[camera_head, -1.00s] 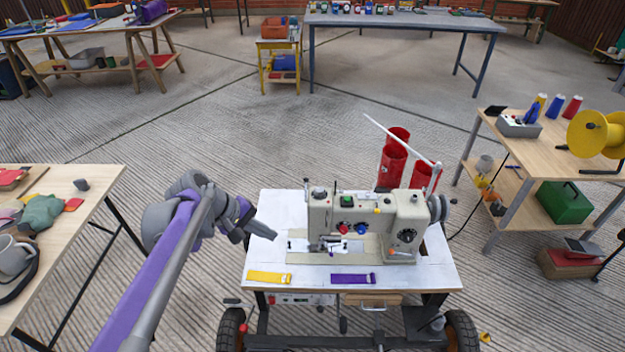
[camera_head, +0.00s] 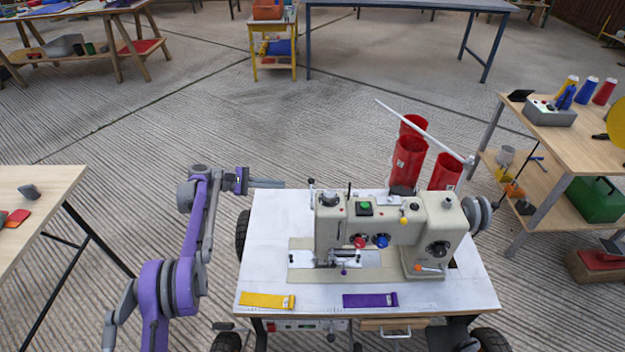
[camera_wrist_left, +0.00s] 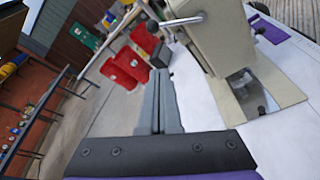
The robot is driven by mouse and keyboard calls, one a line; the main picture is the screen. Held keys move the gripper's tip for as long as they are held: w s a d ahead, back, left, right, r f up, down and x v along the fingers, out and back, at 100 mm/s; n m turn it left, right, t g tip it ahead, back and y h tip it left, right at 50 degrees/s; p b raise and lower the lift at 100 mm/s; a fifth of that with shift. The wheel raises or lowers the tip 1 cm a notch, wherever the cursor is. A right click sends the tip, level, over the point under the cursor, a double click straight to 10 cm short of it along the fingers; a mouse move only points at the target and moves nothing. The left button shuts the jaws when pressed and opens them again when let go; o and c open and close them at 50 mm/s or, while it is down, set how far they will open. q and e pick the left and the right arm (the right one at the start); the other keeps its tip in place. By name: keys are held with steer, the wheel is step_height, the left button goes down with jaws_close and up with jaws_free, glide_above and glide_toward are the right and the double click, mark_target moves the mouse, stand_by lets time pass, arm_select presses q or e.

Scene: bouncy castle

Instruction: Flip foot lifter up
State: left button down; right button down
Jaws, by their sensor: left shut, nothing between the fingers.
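The cream sewing machine (camera_head: 395,230) stands on a white-topped table (camera_head: 270,225). My left gripper (camera_head: 278,184) is at the table's back left edge, left of the machine's head, apart from it. Its fingers are shut and empty; they also show in the left wrist view (camera_wrist_left: 160,75). In that view a metal lever (camera_wrist_left: 182,22) with a round knob sticks out from the machine's head (camera_wrist_left: 215,35), right of and beyond my fingertips. It looks like the foot lifter, but I cannot be sure. The presser foot area (camera_head: 335,258) shows below the head. My right gripper is out of view.
A yellow strip (camera_head: 267,300) and a purple strip (camera_head: 370,300) lie along the table's front. Red cylinders (camera_head: 408,160) stand behind the machine, under a white slanted rod (camera_head: 420,130). Wooden tables stand left and right.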

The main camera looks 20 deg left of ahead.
mark_target(311, 192)
arm_select(q)
steer(key=shift+w+a+f, duration=0.45)
steer(key=shift+w+f, duration=0.05)
steer(key=shift+w, duration=0.05)
steer(key=shift+d, duration=0.15)
steer(key=w+d+r+b, duration=0.1)
steer(key=d+b, duration=0.2)
steer(key=d, duration=0.6)
steer(key=shift+w+r, duration=0.2)
steer(key=shift+w, duration=0.05)
